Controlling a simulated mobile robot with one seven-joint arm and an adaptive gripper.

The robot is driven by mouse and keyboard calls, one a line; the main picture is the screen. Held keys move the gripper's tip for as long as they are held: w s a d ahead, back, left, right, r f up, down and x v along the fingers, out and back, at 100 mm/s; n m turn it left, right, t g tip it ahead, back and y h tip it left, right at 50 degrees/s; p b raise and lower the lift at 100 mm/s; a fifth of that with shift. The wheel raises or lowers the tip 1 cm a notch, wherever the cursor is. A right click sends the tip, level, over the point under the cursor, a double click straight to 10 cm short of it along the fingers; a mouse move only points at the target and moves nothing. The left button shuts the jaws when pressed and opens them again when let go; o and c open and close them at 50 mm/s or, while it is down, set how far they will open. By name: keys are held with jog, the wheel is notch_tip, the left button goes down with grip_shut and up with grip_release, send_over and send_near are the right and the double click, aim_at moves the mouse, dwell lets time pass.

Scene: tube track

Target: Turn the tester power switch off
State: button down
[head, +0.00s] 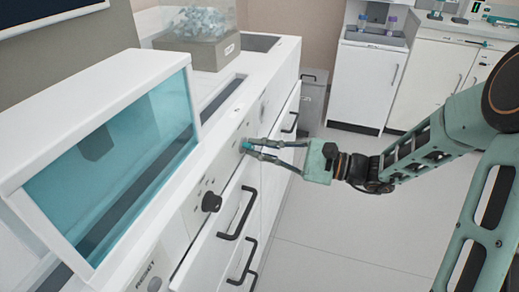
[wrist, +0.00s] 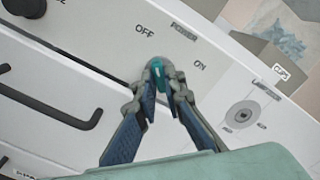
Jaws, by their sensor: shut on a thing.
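The tester power switch is a small teal knob (wrist: 158,72) on the white front panel, below the POWER label and between the OFF and ON marks in the wrist view. My gripper (wrist: 161,76) is at the panel with its fingertips closed around the knob. In the head view my gripper (head: 249,147) reaches the panel from the right, and the knob is mostly hidden by the fingertips. I cannot tell whether the knob points to OFF or ON.
A black knob (head: 211,202) and a RESET button (head: 153,284) are nearer on the same panel. A round key-like fitting (wrist: 243,115) sits right of the switch. Black drawer handles (head: 238,213) stick out below. A teal-windowed cover (head: 115,165) stands above. The floor at right is clear.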

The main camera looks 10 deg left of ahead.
jog(key=c, duration=2)
grip_release()
jog(key=d, duration=0.8)
jog(key=s+d, duration=0.1)
jog(key=d, duration=0.3)
